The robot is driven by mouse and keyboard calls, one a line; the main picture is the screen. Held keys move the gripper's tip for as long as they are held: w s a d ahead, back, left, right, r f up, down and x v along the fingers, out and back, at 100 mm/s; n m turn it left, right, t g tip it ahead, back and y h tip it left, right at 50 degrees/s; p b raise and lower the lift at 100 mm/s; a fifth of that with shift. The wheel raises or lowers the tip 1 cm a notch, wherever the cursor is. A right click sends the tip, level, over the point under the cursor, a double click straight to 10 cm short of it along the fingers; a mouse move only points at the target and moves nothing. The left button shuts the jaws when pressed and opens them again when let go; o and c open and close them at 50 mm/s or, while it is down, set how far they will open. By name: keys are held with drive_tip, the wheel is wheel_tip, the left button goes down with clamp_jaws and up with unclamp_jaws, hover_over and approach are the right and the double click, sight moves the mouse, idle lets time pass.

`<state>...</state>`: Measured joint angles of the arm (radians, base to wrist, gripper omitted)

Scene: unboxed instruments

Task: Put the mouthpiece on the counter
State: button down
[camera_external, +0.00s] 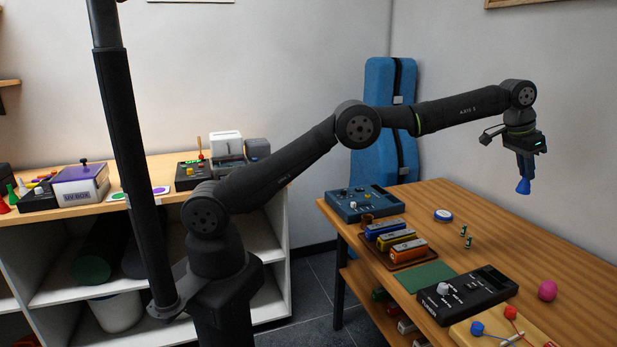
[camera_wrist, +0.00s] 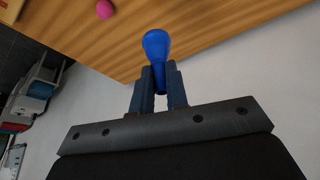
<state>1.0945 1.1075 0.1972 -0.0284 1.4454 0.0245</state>
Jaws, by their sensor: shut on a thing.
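The mouthpiece is the blue flared piece (camera_external: 523,186) held at the tip of my gripper (camera_external: 525,168). In the wrist view the blue mouthpiece (camera_wrist: 156,48) sits between the two fingers of my gripper (camera_wrist: 159,80), its wide end pointing away from them. My gripper is shut on it and points down, high above the back right of the wooden table (camera_external: 580,260). The mouthpiece is clear of the table surface. Which surface is the counter is not certain; a wooden-topped shelf unit (camera_external: 165,172) also stands at the left.
The table's back right is bare.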

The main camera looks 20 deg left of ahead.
drive_tip(key=shift+r, duration=0.5)
drive_tip(key=shift+w+a+r, duration=0.15)
drive_tip(key=shift+w+r, duration=0.1)
drive_tip(key=w+a+r+n+t+y, duration=0.15)
drive_tip(key=w+a+n, duration=0.45)
drive_tip(key=w+a, duration=2.15)
drive_tip(key=w+a+r+n+t+y, duration=0.1)
drive_tip(key=w+a+n, duration=0.2)
drive_tip(key=a, duration=1.8)
drive_tip(key=w+a+r+n+y, duration=0.1)
drive_tip(key=w+a+n, duration=0.2)
drive_tip(key=a, duration=1.7)
drive_tip(key=s+a+n+y, duration=0.1)
drive_tip(key=s+a, duration=0.2)
drive_tip(key=a, duration=0.6)
drive_tip(key=s+a+n, duration=0.2)
drive_tip(key=s+a, duration=0.1)
drive_tip(key=a, duration=0.6)
drive_tip(key=n+g+y, duration=0.2)
drive_tip(key=n+y, duration=0.1)
drive_tip(key=n, duration=0.5)
hover_over(161, 182)
wheel_tip(161, 182, down, 16)
drive_tip(key=shift+s+d+f, duration=0.1)
drive_tip(key=shift+d+f, duration=0.1)
drive_tip(key=shift+f, duration=1.65)
